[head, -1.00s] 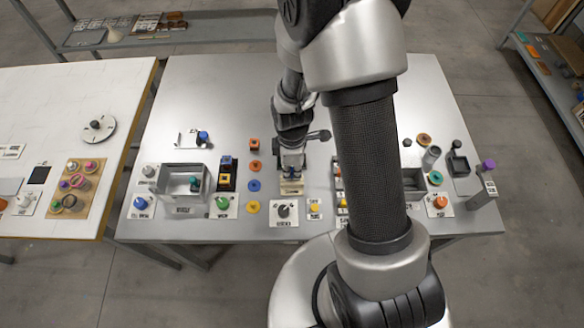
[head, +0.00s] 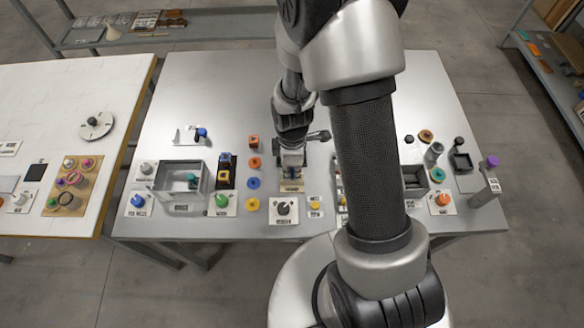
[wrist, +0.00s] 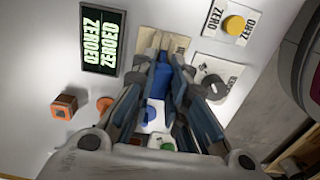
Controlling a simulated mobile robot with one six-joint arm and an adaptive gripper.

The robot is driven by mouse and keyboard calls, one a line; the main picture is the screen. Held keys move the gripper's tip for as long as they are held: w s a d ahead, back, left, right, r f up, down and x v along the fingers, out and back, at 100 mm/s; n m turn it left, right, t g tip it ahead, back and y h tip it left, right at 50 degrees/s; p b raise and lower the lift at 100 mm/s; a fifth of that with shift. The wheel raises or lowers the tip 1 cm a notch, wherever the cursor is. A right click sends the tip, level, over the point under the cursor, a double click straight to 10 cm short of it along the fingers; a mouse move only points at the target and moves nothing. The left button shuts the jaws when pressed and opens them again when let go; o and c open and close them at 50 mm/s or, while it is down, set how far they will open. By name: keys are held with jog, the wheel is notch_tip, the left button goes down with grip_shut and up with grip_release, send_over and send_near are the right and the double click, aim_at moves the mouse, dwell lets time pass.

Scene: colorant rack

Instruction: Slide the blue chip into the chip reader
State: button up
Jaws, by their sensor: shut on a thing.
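My gripper (head: 291,170) points down over the middle of the table. Its fingers (wrist: 168,95) are closed on a blue piece, which I take as the blue chip (wrist: 159,79), upright between them. Just past the fingertips is a beige block (wrist: 181,43); it also shows below the gripper in the head view (head: 291,186). It may be the chip reader, but I cannot tell for sure. I cannot tell whether the chip touches it, as the fingers hide the contact. A separate flat blue disc (head: 253,183) lies left of the gripper.
An orange cube (head: 253,142), an orange disc (head: 254,162) and a yellow disc (head: 252,204) are left of the gripper. A dark knob plate (head: 284,209) and yellow ZERO button (wrist: 233,24) stand in front. My arm hides table to the right.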

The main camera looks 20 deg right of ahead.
aim_at(292, 169)
jog(key=shift+f+b, duration=0.6)
jog(key=shift+f, duration=0.2)
jog(key=o, duration=0.9)
jog(key=shift+c, duration=0.2)
notch_tip(292, 169, up, 12)
